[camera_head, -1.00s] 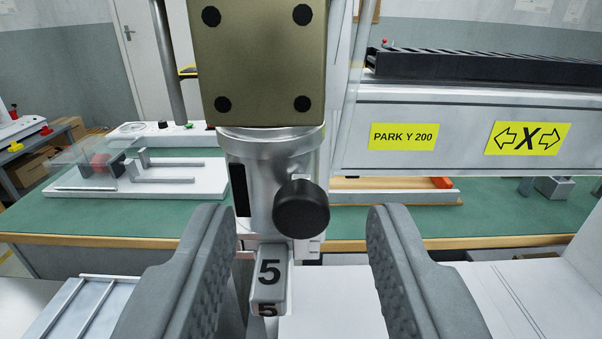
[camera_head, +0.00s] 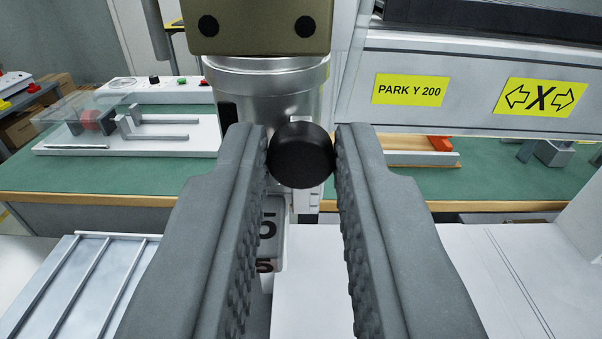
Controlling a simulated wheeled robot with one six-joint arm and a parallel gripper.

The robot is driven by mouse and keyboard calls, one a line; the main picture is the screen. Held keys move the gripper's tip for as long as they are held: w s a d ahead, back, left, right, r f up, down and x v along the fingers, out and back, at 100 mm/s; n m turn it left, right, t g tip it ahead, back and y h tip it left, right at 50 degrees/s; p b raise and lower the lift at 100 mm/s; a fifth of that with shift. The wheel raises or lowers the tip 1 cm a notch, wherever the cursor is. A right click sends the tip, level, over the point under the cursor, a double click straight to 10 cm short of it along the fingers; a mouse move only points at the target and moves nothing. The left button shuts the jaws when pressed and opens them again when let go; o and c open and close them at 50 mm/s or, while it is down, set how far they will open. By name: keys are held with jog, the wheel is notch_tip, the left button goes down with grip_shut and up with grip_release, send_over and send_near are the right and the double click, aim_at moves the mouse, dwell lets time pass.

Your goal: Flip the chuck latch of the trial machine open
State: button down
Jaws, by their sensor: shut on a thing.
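The trial machine's spindle has a silver cylindrical chuck (camera_head: 262,88) under an olive block (camera_head: 258,25). A round black knob (camera_head: 301,156), which looks like the chuck latch, sticks out from the chuck's front right toward me. My gripper (camera_head: 302,150) has its two grey ribbed fingers on either side of the knob, shut on it near the fingertips. A grey piece marked 5 (camera_head: 270,240) hangs below the chuck and is partly hidden by the left finger.
The white gantry beam with yellow labels (camera_head: 408,90) runs to the right of the chuck. A green workbench (camera_head: 520,180) stands behind, with a white fixture plate (camera_head: 170,143) at left. A slotted tray (camera_head: 75,290) lies at lower left, beside a white surface (camera_head: 450,300).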

jog(key=n, duration=0.8)
jog(key=shift+n, duration=0.3)
jog(key=n, duration=0.4)
jog(key=shift+a+f, duration=0.1)
jog(key=shift+f+n, duration=0.1)
jog(key=shift+n, duration=2.4)
jog(key=c, duration=1.3)
grip_release()
